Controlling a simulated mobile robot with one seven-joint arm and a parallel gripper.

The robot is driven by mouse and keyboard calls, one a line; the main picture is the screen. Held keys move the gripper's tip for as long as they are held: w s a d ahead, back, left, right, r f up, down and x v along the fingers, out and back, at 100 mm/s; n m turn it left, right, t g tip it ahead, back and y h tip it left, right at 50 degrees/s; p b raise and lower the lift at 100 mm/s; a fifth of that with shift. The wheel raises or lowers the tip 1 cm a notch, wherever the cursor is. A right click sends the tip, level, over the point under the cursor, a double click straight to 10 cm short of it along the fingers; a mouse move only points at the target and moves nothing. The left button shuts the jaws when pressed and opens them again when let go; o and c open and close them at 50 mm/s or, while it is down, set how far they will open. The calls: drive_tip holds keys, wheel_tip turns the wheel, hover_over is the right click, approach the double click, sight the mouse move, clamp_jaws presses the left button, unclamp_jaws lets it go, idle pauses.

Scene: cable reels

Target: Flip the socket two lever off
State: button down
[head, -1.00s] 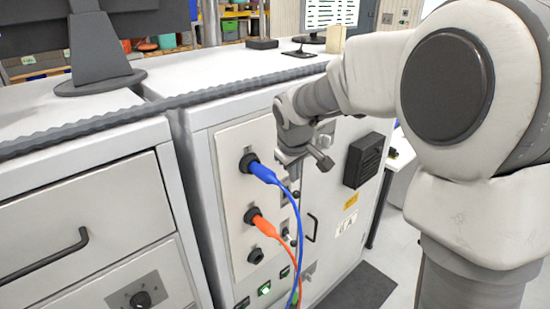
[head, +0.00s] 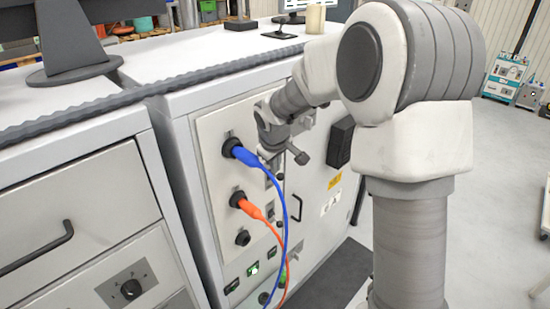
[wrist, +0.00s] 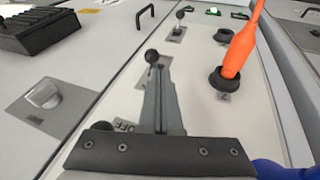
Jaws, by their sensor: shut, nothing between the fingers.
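The panel's second socket holds an orange plug (head: 246,205), also in the wrist view (wrist: 238,55). Its lever, with a black ball knob (wrist: 152,57), stands beside that socket in the wrist view; my fingers hide much of its base. In the head view the lever (head: 271,212) is small and hard to read. My gripper (wrist: 160,90) is shut and empty, its fingertips close to the knob. I cannot tell whether they touch. In the head view my gripper (head: 275,172) is in front of the panel, right of the blue plug (head: 245,156).
Another ball-tipped lever (wrist: 180,15) and a green light (wrist: 213,10) lie farther along the panel. A black vented box (wrist: 38,32) and a cabinet handle (head: 296,207) are nearby. Blue and orange cables hang across the panel front. Open floor lies to the right.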

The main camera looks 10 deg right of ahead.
sight(280, 177)
drive_tip(key=shift+x, duration=2.05)
drive_tip(key=shift+f+b, duration=0.2)
drive_tip(key=shift+b, duration=0.45)
